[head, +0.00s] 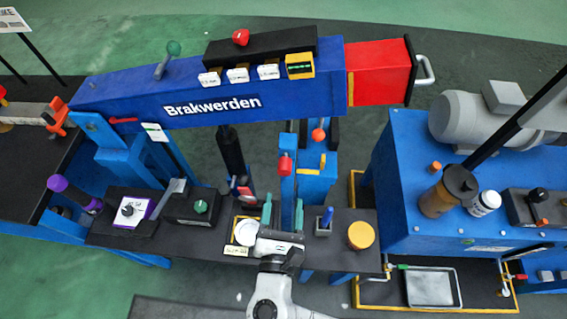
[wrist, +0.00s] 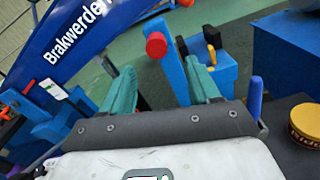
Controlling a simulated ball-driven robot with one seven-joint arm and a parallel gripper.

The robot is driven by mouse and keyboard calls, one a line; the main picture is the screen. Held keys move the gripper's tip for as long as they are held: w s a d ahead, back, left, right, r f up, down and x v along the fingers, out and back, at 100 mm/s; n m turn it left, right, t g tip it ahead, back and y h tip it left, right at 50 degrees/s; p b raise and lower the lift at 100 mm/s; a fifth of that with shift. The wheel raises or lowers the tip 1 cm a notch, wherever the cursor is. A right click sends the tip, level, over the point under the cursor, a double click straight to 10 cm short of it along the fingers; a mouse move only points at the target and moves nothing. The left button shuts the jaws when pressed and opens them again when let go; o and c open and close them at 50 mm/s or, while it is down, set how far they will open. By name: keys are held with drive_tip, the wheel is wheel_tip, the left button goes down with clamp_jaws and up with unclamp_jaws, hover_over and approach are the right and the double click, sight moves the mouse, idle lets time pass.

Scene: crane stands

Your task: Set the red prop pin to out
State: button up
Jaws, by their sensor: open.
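A red pin with a round knob end (head: 285,164) sits on an upright blue post (head: 288,188) near the middle of the head view. I take it for the prop pin. In the wrist view its red end (wrist: 156,46) points towards me, at the top of the blue post. My gripper (head: 283,207) is open, with green fingers and nothing between them. It is below and in front of the pin, apart from it. In the wrist view the gripper (wrist: 160,78) has the post between its fingers in the picture; depth is unclear.
The blue crane boom (head: 210,95) with a red end (head: 378,72) spans above. A black bench (head: 175,235) carries a blue-handled tool (head: 326,218), a yellow-lidded tin (head: 361,235) and a white dish (head: 246,232). A blue pump unit (head: 405,190) stands right.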

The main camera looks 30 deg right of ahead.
sight(284, 173)
drive_tip(key=x, duration=0.5)
drive_tip(key=p+x, duration=0.1)
drive_tip(key=x, duration=0.4)
drive_tip(key=shift+w+a+r, duration=0.1)
drive_tip(key=shift+w, duration=0.3)
clamp_jaws()
